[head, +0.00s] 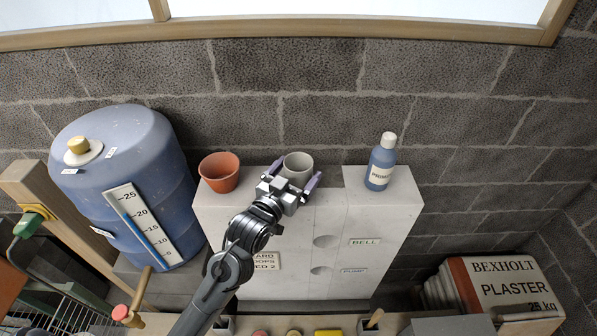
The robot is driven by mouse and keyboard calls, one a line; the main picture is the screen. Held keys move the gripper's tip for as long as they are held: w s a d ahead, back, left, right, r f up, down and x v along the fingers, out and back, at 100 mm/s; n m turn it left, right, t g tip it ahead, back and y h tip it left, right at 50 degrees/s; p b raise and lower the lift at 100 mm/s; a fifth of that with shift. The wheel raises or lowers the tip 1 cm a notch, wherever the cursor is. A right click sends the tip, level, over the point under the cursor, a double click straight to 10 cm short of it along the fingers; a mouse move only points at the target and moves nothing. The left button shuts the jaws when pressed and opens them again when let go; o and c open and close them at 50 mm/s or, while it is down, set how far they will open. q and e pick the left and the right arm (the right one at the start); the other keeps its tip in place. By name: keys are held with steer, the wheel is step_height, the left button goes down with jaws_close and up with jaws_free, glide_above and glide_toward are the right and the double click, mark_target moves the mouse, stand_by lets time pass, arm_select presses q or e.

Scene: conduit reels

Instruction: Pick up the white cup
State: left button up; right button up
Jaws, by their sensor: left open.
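The white cup (298,163) looks light grey-white and stands upright on top of the pale block cabinet (325,208), near its back edge by the wall. My left gripper (296,180) is open, with its two purple fingers spread to either side of the cup's front. The gripper body hides the cup's lower front. I cannot tell whether the fingers touch the cup. My right gripper does not show.
A terracotta pot (219,172) stands left of the cup, close to the gripper. A blue bottle with a white cap (381,164) stands to the right on a higher block. A big blue barrel (128,190) is at left. Plaster bags (500,285) lie at lower right.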

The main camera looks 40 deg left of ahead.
arm_select(q)
steer(key=shift+w+a, duration=0.15)
steer(key=shift+w, duration=0.55)
steer(key=shift+c, duration=0.2)
steer(key=c, duration=1)
